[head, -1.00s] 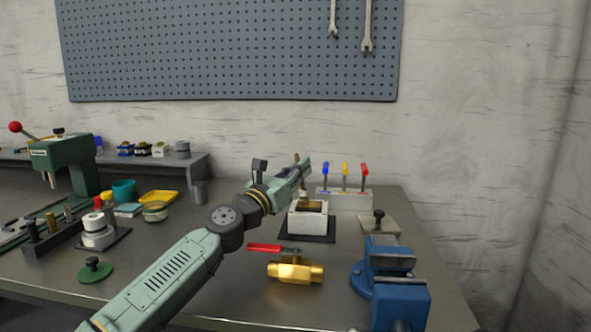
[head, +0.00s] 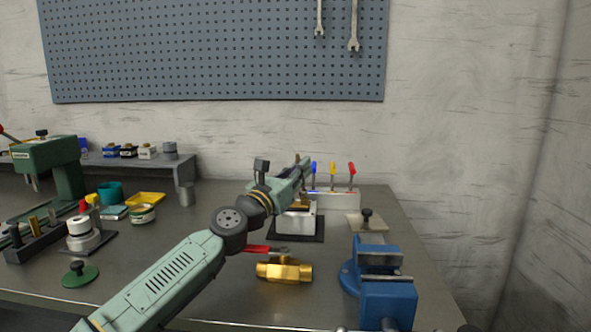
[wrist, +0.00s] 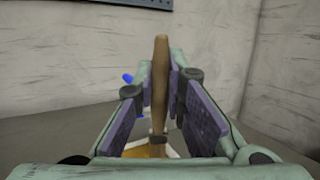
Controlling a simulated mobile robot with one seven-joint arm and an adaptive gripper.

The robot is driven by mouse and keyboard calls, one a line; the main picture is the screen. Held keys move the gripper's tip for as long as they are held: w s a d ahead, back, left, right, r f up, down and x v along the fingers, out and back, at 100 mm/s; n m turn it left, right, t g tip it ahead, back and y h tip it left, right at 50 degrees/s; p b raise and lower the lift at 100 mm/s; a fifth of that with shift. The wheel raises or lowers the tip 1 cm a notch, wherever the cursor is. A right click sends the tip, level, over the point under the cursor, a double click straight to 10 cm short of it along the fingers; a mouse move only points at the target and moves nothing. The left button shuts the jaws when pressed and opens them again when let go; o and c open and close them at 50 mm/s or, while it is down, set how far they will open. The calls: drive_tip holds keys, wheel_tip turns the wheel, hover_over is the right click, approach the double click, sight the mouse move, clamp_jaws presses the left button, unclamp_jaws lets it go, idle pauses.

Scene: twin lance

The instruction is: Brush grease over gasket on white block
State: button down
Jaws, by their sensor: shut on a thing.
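My gripper (head: 300,172) is at the back of the bench, above the white block (head: 296,222), which stands on a dark square mat (head: 283,237). In the wrist view my gripper (wrist: 160,88) is shut on the brush's wooden handle (wrist: 160,75), which stands roughly upright between the purple pads. The brush's lower end reaches down to the white block, where an orange-brown surface (wrist: 140,152) shows. My gripper hides most of the block's top in the head view. I cannot make out the gasket or the bristles clearly.
A holder with blue, yellow and red-handled tools (head: 333,175) stands just behind the block. A brass valve (head: 284,271) with a red lever lies in front. A blue vise (head: 385,285) is at the right front. Cups and small tins (head: 142,213) stand to the left.

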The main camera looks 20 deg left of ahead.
drive_tip(key=shift+s+a+b, duration=0.2)
drive_tip(key=shift+s+a, duration=0.15)
drive_tip(key=shift+s, duration=0.3)
drive_tip(key=shift+s+a+b, duration=0.2)
drive_tip(key=shift+s+a, duration=0.15)
drive_tip(key=shift+s, duration=0.25)
idle(0.7)
drive_tip(key=shift+a, duration=0.1)
drive_tip(key=shift+s+a, duration=0.15)
drive_tip(key=shift+a, duration=0.35)
drive_tip(key=shift+a, duration=0.1)
drive_tip(key=shift+s+a+b, duration=0.2)
drive_tip(key=shift+a+b, duration=0.15)
drive_tip(key=shift+a, duration=0.15)
drive_tip(key=shift+w+d, duration=0.2)
drive_tip(key=shift+d, duration=0.5)
